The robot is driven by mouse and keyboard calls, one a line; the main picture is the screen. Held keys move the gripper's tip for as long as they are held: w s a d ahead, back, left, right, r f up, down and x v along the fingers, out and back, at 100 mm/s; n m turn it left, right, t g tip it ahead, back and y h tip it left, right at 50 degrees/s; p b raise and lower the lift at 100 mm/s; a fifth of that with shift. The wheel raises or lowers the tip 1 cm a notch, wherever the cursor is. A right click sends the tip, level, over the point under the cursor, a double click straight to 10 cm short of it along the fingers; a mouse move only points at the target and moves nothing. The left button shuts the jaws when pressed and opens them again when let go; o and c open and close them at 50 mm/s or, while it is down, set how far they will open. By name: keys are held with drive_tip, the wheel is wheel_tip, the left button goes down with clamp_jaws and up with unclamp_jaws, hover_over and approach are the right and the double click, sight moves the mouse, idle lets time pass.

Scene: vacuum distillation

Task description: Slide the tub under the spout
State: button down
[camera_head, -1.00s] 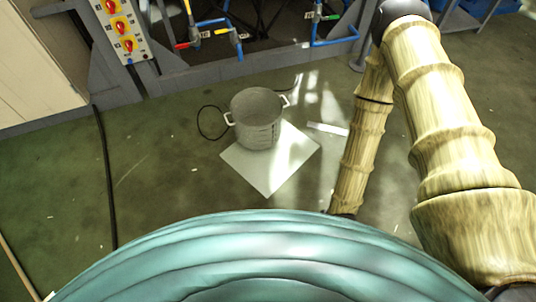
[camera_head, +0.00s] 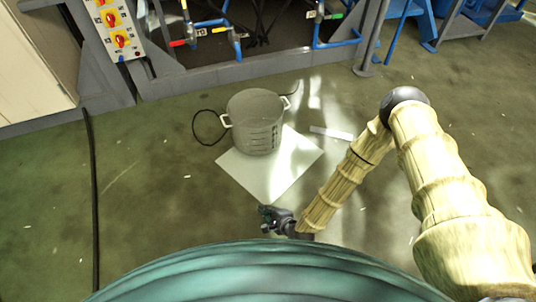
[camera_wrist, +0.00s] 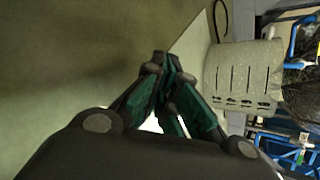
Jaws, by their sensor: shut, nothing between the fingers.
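The white sheet (camera_head: 240,178) lies flat under the tub. A black cable loops at the tub's left, and a black hose (camera_head: 93,200) runs along the floor at left. A grey frame (camera_head: 200,85) stands behind. A small white strip (camera_head: 331,133) lies right of the tub. The floor around is mostly clear.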

sight(266, 146)
drive_tip(key=w+m+t, duration=0.1)
drive_tip(key=w+m, duration=0.1)
drive_tip(key=w+m+t, duration=0.1)
drive_tip(key=w+m, duration=0.1)
drive_tip(key=w, duration=0.1)
drive_tip(key=w+f+m+t, duration=0.1)
drive_tip(key=w+m+t, duration=0.1)
drive_tip(key=w, duration=0.1)
drive_tip(key=shift+m+b, duration=0.35)
drive_tip(key=shift+m, duration=0.05)
drive_tip(key=w+d+m+t, duration=0.1)
drive_tip(key=w+m, duration=0.1)
drive_tip(key=w+d+m+t, duration=0.2)
drive_tip(key=m, duration=0.1)
drive_tip(key=w+d+m+t+h, duration=0.1)
drive_tip(key=w+d+m, duration=0.1)
drive_tip(key=w+m, duration=0.1)
drive_tip(key=shift+r+t+b, duration=0.15)
drive_tip(key=shift+t+b, duration=0.15)
drive_tip(key=shift+b, duration=0.1)
drive_tip(key=shift+w, duration=0.2)
drive_tip(key=b+x, duration=0.5)
drive_tip(key=x, duration=0.8)
drive_tip(key=shift+w+b, duration=0.35)
drive_tip(key=shift+b, duration=0.05)
